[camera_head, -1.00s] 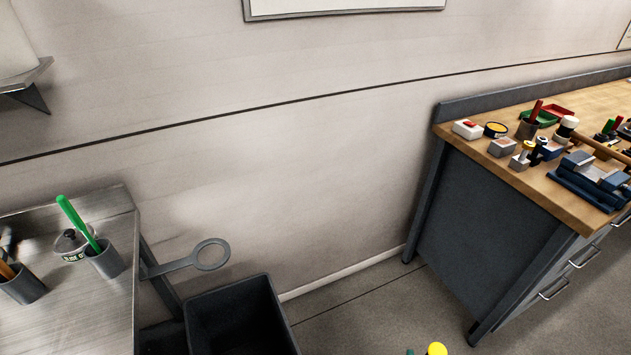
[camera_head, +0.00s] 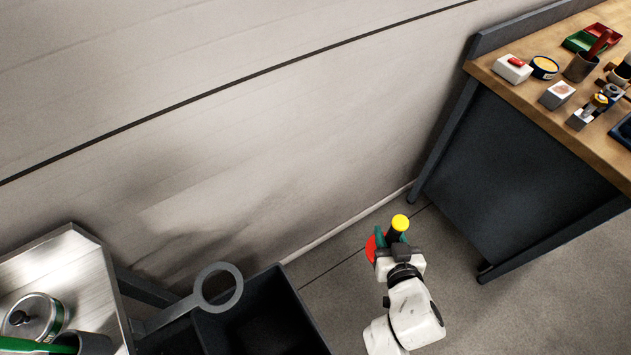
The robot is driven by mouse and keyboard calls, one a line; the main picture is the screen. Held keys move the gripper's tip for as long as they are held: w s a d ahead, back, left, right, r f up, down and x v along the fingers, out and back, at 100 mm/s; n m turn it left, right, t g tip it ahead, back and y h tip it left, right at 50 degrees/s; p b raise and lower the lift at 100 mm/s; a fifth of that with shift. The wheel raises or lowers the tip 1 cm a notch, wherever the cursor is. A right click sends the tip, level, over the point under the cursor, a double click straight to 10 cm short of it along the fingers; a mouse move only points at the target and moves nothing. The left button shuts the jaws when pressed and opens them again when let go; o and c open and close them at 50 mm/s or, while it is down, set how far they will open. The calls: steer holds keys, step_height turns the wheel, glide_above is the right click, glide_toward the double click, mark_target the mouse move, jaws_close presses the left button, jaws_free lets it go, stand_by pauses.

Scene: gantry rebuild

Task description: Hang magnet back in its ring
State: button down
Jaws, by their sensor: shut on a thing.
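The magnet (camera_head: 397,234) has a black handle with a yellow top and a red part showing low on its left. My gripper (camera_head: 391,239), with green fingers, is shut on it and holds it over the floor right of the bin. My gripper hides part of the magnet. The grey ring (camera_head: 239,289) sticks out on a flat arm from the right side of the metal bench at lower left. The ring is empty, and the magnet is well to its right, apart from it.
A dark open bin (camera_head: 306,308) stands below and right of the ring. The metal bench (camera_head: 60,264) carries a lidded pot (camera_head: 36,315), a grey cup (camera_head: 88,344) and a green stick. A wooden workbench (camera_head: 545,113) with several small items stands at right. The wall is behind.

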steer(key=a+r+n+y+p, duration=0.2)
steer(key=a+r, duration=0.4)
steer(key=a, duration=0.4)
steer(key=a+r+n+y+p, duration=0.25)
steer(key=a+r, duration=0.25)
steer(key=a, duration=0.4)
steer(key=s+a+r+n+g+y+p, duration=0.15)
steer(key=s+a+r, duration=0.35)
steer(key=a, duration=0.5)
steer(key=s+a+r+n+g+y+p, duration=0.1)
steer(key=s+a+r+y+p, duration=0.15)
steer(key=s+a+r, duration=0.5)
steer(key=w+a+f+b, duration=0.1)
steer(key=w+f+b, duration=0.2)
steer(key=f+b, duration=1)
step_height(320, 180, down, 4)
steer(key=shift+a+r+h, duration=0.1)
steer(key=shift+a+h, duration=0.25)
steer(key=shift+f+b, duration=0.5)
steer(key=shift+b, duration=0.05)
steer(key=c, duration=0.7)
jaws_free()
steer(key=shift+g, duration=0.25)
steer(key=shift+f, duration=0.15)
